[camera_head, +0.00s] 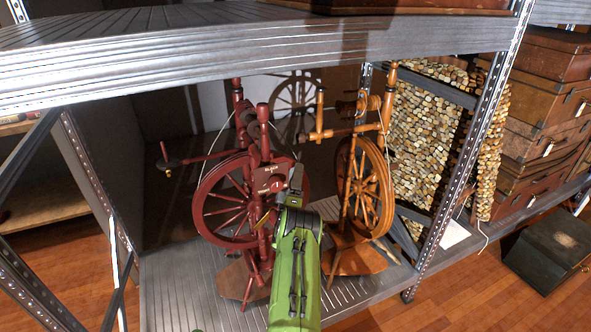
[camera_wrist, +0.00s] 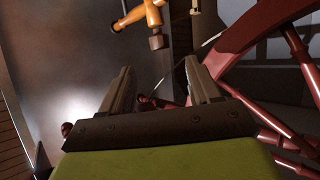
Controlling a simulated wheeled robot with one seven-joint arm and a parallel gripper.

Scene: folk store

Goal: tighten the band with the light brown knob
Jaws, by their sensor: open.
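Two spinning wheels stand side by side on a metal shelf: a dark red one (camera_head: 262,120) at left and a light brown one (camera_head: 386,118) at right. A light brown turned piece with a knob-like end (camera_head: 316,135) sticks out left from the light brown wheel. In the wrist view, a light brown part (camera_wrist: 153,14) with a darker brown end (camera_wrist: 157,42) hangs above and beyond my fingers. My gripper (camera_wrist: 163,80) is open, with nothing visibly held. In the head view my gripper (camera_head: 296,178) is in front of the dark red wheel, below the knob. The band is hard to make out.
The shelf board (camera_head: 180,290) is partly bare at left. An upper shelf (camera_head: 250,50) overhangs the wheels. A metal post (camera_head: 465,150) stands at right, before brown suitcases (camera_head: 545,100). Dark red spokes and rim (camera_wrist: 235,45) lie close right of my fingers.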

